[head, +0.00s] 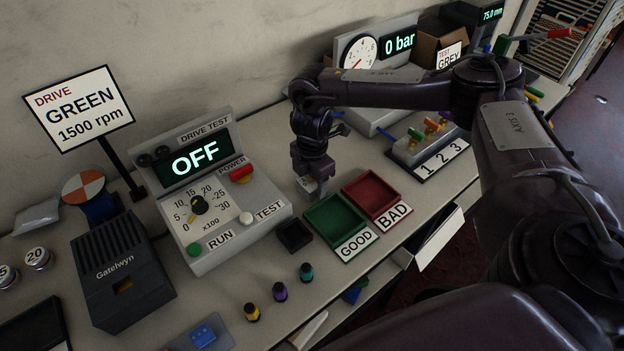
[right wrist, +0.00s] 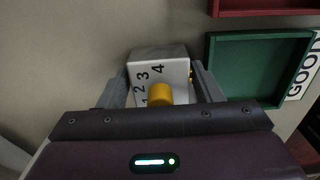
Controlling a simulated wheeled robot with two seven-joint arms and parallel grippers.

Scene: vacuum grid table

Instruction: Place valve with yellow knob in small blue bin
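My right gripper (head: 310,190) points down just left of the green GOOD tray (head: 334,219). In the right wrist view its fingers (right wrist: 160,88) lie against both sides of a pale block with a yellow knob (right wrist: 159,94) and the numbers 1 to 4. The block is mostly hidden in the head view, and I cannot tell whether it is raised. Other pieces with coloured tops, one of them yellow (head: 432,126), stand on the 1 2 3 rack (head: 437,160). A small blue object (head: 354,291) shows below the table's front edge; I cannot tell whether it is a bin. My left gripper is out of view.
The red BAD tray (head: 372,192) adjoins the GOOD tray. A small black tray (head: 295,236) and the drive test box (head: 225,213) stand to the left. Yellow, purple and teal knobs (head: 280,291) stand near the front edge. An open drawer (head: 440,238) juts out.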

